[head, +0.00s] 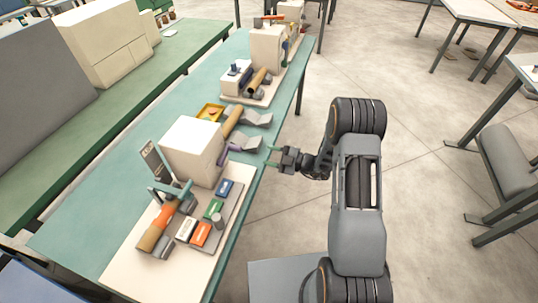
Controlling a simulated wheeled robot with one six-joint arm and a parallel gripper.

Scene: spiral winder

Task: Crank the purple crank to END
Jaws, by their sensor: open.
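The purple crank (224,156) is on the right side of a cream box (192,150), the winder housing, near the bench's right edge. It is small in this view, and its exact angle is hard to tell. No END mark can be read from here. My gripper (270,156) is to the right of the crank, with its fingertips pointing left toward it. The jaws are open with nothing between them. A gap shows between the fingertips and the crank.
The box stands on a pale board (125,262) with a panel of coloured blocks (201,233) in front. A grey angled bracket (246,143) sits close behind the crank. A second cream machine (267,47) stands farther back.

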